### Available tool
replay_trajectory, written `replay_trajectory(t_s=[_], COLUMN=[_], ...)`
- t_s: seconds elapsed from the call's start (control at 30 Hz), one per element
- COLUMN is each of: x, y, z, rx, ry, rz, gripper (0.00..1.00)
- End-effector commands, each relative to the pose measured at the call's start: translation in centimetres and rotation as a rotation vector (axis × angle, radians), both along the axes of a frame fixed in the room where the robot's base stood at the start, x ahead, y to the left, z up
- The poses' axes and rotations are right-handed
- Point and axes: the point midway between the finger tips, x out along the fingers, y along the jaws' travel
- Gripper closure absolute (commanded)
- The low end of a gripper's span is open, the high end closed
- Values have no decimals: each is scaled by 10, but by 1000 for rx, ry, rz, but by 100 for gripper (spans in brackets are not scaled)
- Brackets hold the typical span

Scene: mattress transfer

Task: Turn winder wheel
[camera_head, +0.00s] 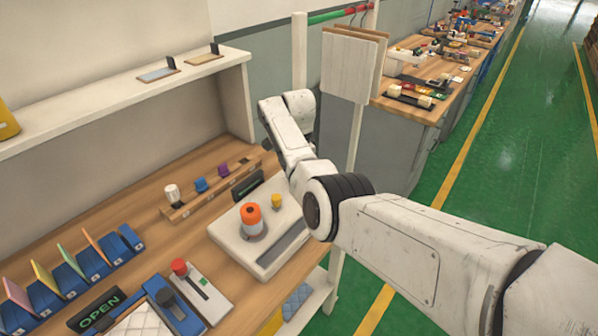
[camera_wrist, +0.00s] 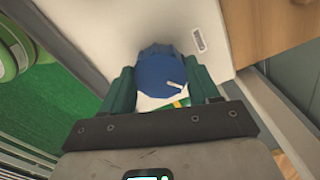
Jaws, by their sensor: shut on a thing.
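A small patch of green and yellow shows just below the wheel between the fingers. In the head view my arm hides the gripper and the wheel.
The wooden bench holds a white station with an orange-topped cylinder (camera_head: 250,216), a rack of coloured pieces (camera_head: 201,184), blue card holders (camera_head: 66,274) and an OPEN sign (camera_head: 97,308). A white hanging panel (camera_head: 350,65) stands near my arm. Green floor is clear at the right.

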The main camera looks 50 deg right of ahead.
Motion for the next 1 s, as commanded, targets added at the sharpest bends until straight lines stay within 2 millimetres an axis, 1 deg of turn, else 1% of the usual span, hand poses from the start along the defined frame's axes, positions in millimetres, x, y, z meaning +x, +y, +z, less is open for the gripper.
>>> replay_trajectory(t_s=[0.03,0.3,0.77,0.8,1.0], x=[2,3,3,3,2], y=[0,0,-1,-1,0], z=[3,3,4,4,2], rx=[-4,-5,-4,-4,-2], ry=[-5,-6,-7,-7,-3], rz=[-18,-88,-98,-97,-98], gripper=[70,70,70,37,18])
